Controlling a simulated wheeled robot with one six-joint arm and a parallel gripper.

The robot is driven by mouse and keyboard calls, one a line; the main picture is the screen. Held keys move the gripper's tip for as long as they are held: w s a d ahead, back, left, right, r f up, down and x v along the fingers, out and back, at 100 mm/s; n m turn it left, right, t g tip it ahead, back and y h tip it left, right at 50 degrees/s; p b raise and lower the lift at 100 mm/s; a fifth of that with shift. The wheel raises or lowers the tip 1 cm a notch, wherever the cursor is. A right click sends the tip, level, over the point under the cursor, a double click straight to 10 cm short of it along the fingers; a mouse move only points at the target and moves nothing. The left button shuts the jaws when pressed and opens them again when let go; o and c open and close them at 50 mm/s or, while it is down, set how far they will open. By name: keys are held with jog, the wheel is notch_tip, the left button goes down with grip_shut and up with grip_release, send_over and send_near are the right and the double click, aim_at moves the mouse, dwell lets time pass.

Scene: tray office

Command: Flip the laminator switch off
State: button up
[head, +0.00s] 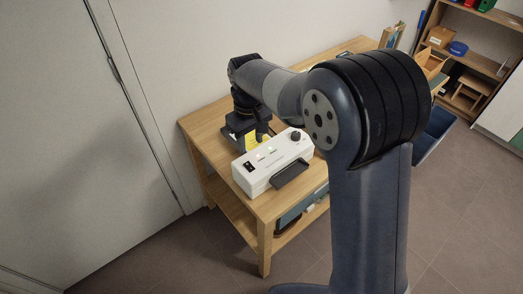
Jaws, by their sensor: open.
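The laminator (262,172) is a white box on the wooden table, near its front left corner. A dark switch (250,168) sits at the left end of its top, too small for its position to be read. A dark knob (296,136) is at the right end, and a black tray (291,174) sticks out at the front. My gripper (260,138) is open and points down just behind the laminator, apart from the switch. My own arm hides the right part of the table.
The wooden table (203,119) has a lower shelf and a blue-grey drawer front (302,206). Something yellow (250,142) and a dark object lie behind the laminator by my gripper. A door (80,130) is at left, shelving (470,62) at far right. The front floor is clear.

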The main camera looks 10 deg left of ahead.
aim_at(252, 169)
notch_tip(252, 169, down, 11)
jog(key=shift+r+p, duration=0.2)
jog(key=shift+p, duration=0.25)
jog(key=shift+c, duration=0.3)
